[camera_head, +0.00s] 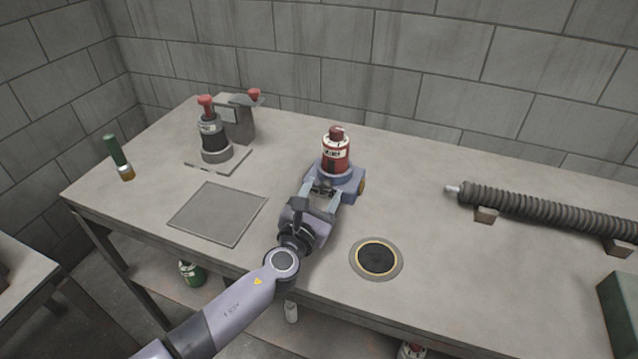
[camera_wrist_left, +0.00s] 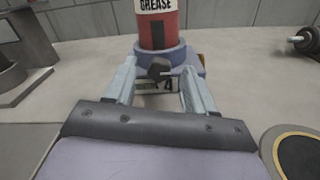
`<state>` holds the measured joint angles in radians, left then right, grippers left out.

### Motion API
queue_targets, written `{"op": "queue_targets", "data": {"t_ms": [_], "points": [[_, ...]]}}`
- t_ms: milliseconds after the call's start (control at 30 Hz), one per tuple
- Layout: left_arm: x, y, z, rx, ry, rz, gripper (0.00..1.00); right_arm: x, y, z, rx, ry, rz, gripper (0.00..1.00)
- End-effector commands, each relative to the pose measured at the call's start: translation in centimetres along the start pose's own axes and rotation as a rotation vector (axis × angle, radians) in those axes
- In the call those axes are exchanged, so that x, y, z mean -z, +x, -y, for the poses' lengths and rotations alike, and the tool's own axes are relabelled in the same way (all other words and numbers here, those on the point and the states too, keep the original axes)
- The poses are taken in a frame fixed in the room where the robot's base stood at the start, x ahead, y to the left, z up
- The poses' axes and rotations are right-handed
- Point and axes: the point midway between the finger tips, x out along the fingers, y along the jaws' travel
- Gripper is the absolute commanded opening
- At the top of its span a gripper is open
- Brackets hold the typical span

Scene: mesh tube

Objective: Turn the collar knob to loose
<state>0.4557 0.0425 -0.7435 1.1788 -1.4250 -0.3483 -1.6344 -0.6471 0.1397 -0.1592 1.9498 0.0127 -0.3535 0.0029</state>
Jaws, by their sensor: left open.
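A red grease canister (camera_head: 335,155) with a white label stands upright in a blue-grey collar base (camera_head: 345,182) near the middle of the bench. In the left wrist view, the canister (camera_wrist_left: 157,25) rises from the collar (camera_wrist_left: 170,56). A small dark collar knob (camera_wrist_left: 159,69) sticks out of the collar's front, above a pale marked plate (camera_wrist_left: 155,86). My left gripper (camera_head: 322,188) is open, its fingers reaching toward the base. In the wrist view the fingers (camera_wrist_left: 159,76) stand either side of the knob, apparently without touching it. My right gripper is out of view.
A flat grey plate (camera_head: 217,212) and a round dark pad (camera_head: 376,258) flank my arm. A ribbed hose (camera_head: 545,212) lies on blocks at right.

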Motion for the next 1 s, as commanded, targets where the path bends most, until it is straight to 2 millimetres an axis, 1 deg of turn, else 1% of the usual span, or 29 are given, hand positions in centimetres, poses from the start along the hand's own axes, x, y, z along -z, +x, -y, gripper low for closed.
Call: {"op": "queue_targets", "data": {"t_ms": [133,433,467,500,567,600,633,867,1000], "points": [[-0.06,-0.07,0.35,0.000,0.001,-0.001,0.54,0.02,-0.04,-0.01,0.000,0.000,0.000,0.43],[-0.08,-0.08,0.42,0.000,0.001,0.000,0.54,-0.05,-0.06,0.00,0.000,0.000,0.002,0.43],[-0.09,-0.08,0.42,0.000,0.000,0.000,0.51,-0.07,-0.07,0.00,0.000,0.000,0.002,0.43],[-0.09,-0.08,0.41,0.000,0.000,0.000,0.38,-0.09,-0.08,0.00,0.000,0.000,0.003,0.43],[-0.09,-0.08,0.41,0.000,0.000,0.000,0.18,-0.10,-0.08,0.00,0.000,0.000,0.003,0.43],[-0.09,-0.07,0.41,0.000,0.000,0.000,0.05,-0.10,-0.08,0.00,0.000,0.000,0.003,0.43],[-0.09,-0.07,0.41,0.000,0.000,0.000,0.00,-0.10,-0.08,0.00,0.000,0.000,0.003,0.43],[-0.07,-0.07,0.42,0.001,-0.012,0.000,0.00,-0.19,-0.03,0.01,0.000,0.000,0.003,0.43],[-0.04,-0.07,0.41,0.001,-0.054,0.001,0.00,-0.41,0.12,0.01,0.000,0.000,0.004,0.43]]}}
